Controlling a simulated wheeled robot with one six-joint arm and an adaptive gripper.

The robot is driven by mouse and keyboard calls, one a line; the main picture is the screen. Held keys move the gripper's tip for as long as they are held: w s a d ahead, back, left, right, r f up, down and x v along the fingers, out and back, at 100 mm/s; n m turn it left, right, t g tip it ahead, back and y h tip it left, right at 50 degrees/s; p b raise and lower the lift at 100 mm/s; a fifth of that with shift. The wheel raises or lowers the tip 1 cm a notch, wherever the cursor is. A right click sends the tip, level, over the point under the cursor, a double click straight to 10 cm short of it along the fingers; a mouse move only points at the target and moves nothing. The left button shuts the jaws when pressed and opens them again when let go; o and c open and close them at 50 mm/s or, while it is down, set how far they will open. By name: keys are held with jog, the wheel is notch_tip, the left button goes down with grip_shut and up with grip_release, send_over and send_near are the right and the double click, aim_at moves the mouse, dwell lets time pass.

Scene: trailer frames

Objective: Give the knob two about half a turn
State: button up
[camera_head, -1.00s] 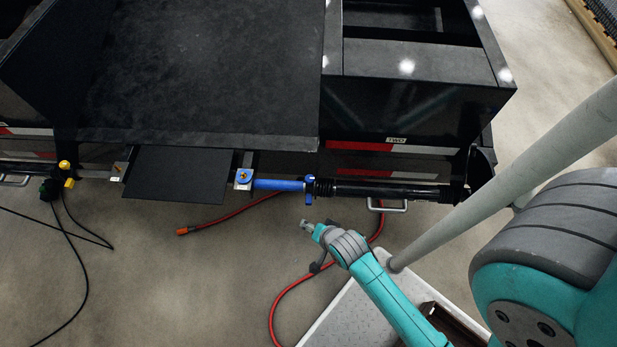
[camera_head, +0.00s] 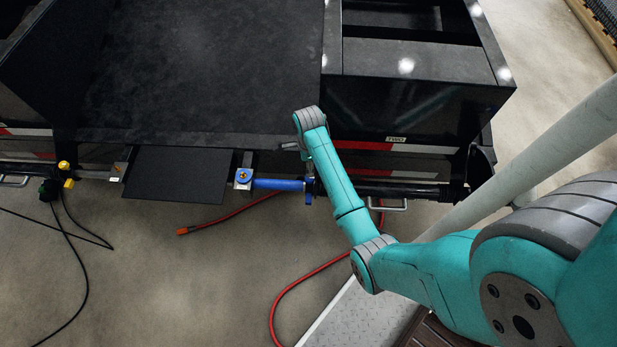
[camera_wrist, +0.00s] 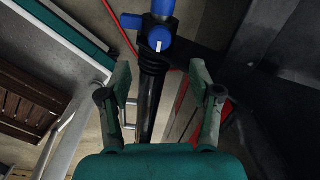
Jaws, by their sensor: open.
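A blue knob (camera_wrist: 158,41) with a white mark shows in the wrist view, at the end of a black ribbed sleeve. In the head view the blue knob (camera_head: 308,196) sits at the right end of a blue pipe and is partly hidden by my arm. A small "TWO" label (camera_head: 397,139) is on the right trailer frame. My gripper (camera_head: 290,146) is open and empty, above and slightly behind the knob in the head view. In the wrist view its two fingers (camera_wrist: 160,78) are wide apart, with the knob beyond them and not touched.
A blue pipe (camera_head: 278,184) leads left to a blue fitting (camera_head: 243,176). A yellow fitting (camera_head: 67,175) with black cables is at far left. A red hose (camera_head: 300,282) lies on the floor. The black trailer deck (camera_head: 215,70) lies behind; open floor is in front.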

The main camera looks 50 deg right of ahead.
aim_at(310, 179)
notch_tip(310, 179, down, 10)
jog(key=shift+f, duration=0.25)
dwell(0.4)
jog(key=c, duration=1.1)
jog(key=shift+c, duration=0.2)
